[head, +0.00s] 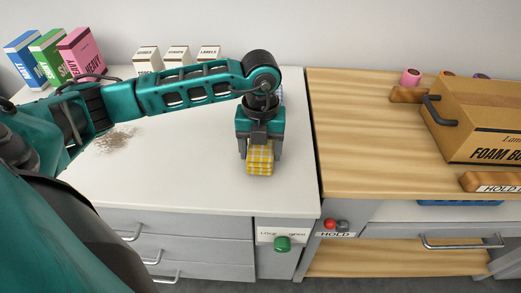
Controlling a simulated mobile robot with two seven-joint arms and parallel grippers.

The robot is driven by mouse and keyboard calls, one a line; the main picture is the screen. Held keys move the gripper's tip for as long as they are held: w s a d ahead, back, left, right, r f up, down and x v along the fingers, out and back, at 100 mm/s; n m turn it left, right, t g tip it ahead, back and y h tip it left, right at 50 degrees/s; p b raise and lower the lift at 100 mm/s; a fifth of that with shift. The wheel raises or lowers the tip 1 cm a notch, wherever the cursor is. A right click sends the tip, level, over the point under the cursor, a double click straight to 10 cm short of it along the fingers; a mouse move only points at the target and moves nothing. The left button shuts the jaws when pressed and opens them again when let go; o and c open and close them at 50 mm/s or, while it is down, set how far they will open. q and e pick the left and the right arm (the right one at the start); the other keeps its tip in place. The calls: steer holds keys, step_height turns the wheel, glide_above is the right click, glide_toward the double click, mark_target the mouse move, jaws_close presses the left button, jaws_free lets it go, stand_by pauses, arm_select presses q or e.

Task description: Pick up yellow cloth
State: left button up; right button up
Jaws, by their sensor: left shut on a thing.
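The yellow cloth (260,161) is a small folded piece with a pale check pattern. It is at the right part of the white counter in the head view. My left gripper (260,148) points down over it and is shut on it, with the fingers at its sides. The gripper hides the cloth's far part. I cannot tell whether the cloth touches the counter or is just above it. My right gripper is not in view.
Blue, green and pink boxes (81,50) and small white boxes (178,57) stand along the back. A brown speckled patch (114,140) lies on the white counter (180,185). The wooden bench (360,150) at right holds a foam box (480,118). The counter front is clear.

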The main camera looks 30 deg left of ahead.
mark_target(260, 147)
arm_select(q)
step_height(260, 147, up, 19)
steer(key=p, duration=0.2)
steer(key=shift+r, duration=0.15)
steer(key=o, duration=0.5)
steer(key=shift+c, duration=0.2)
steer(key=c, duration=0.3)
steer(key=shift+a, duration=0.1)
steer(key=shift+c, duration=0.2)
